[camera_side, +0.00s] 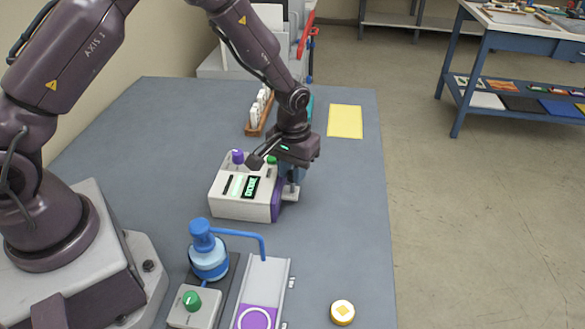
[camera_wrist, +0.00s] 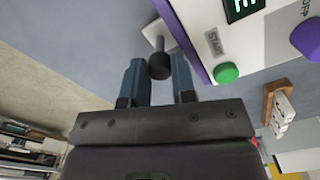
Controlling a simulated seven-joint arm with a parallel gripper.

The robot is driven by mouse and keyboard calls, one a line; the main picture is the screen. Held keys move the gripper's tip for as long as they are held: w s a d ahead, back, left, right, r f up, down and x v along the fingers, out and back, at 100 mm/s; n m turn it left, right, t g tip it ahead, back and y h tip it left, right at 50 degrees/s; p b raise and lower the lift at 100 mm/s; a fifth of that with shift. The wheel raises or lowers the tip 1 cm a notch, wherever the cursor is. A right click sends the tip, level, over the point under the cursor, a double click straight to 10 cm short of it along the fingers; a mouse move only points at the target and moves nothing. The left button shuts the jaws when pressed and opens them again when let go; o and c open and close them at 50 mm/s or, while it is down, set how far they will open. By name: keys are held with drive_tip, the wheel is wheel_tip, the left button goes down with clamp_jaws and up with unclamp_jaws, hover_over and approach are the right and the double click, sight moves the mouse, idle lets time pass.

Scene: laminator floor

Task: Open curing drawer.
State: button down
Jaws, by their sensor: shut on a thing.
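The curing unit (camera_side: 240,205) is a white box with a lit green display, a purple knob and a green button, and a purple right end. It also shows at the top right in the wrist view (camera_wrist: 275,40). A light grey drawer front (camera_side: 291,193) stands out a little from the purple end. In the wrist view, a dark round handle (camera_wrist: 160,67) on a short stem sticks out from it. My gripper (camera_side: 290,176) is beside the purple end, fingers pointing down. It is shut on the handle, which shows between the fingertips in the wrist view (camera_wrist: 159,75). The drawer's inside is hidden.
A wooden rack of white pieces (camera_side: 257,123) and a yellow sheet (camera_side: 345,121) lie behind. A blue bottle (camera_side: 208,256), a green-knobbed box (camera_side: 193,316) and a grey tray (camera_side: 267,273) are in front, with a round yellow-topped piece (camera_side: 342,311). The table right of the unit is clear.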

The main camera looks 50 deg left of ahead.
drive_tip(key=w+d, duration=0.6)
drive_tip(key=shift+w+d, duration=0.15)
drive_tip(key=shift+w, duration=0.1)
drive_tip(key=c, duration=0.9)
unclamp_jaws()
drive_tip(key=shift+c, duration=0.2)
wheel_tip(320, 180, up, 13)
